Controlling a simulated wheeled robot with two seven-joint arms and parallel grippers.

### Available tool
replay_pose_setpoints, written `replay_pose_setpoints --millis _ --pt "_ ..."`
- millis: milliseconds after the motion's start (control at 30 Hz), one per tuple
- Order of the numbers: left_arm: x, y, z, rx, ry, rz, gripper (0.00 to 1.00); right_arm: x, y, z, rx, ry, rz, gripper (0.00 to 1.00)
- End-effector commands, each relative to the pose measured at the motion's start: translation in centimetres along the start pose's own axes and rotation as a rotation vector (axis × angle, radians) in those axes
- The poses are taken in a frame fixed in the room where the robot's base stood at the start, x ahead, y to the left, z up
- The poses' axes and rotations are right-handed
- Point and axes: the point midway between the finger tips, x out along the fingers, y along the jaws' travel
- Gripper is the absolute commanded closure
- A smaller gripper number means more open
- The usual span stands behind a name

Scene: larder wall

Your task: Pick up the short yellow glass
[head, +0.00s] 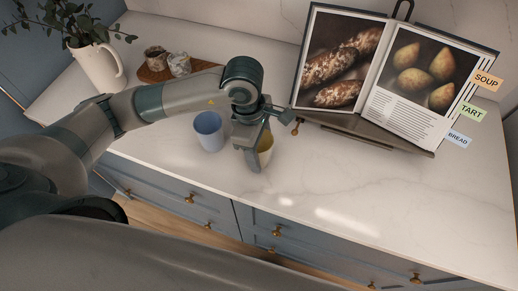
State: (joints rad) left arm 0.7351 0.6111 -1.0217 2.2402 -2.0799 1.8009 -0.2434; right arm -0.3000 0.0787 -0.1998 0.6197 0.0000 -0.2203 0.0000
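The short yellow glass (265,149) stands on the pale marble counter (340,195), partly hidden by my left gripper (255,150). My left gripper points down at the glass, with a finger in front of its left side. The far finger is mostly hidden, so I cannot tell whether the fingers are apart or closed on the glass. The glass appears upright and at counter height. My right gripper is not in view.
A blue glass (208,131) stands close to the left of the gripper. An open cookbook (405,115) on a stand is behind right. The front right counter is clear.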

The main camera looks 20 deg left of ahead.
Motion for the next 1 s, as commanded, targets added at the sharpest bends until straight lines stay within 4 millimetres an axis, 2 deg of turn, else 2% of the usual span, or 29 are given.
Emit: replay_pose_setpoints --millis 267,567,933,1000 --pt "-0.5 0.1 0.1 0.001 -0.002 0.002 0.73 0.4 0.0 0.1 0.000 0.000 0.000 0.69" --pt "-3.6 0.1 0.6 0.003 -0.002 0.006 0.73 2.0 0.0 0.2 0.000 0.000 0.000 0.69" --pt "-6.6 -4.7 2.0 0.007 -0.001 0.004 0.73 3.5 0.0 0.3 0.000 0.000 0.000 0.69" --pt "-7.7 -5.6 2.3 0.004 -0.001 0.001 0.73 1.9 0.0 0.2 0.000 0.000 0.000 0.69"
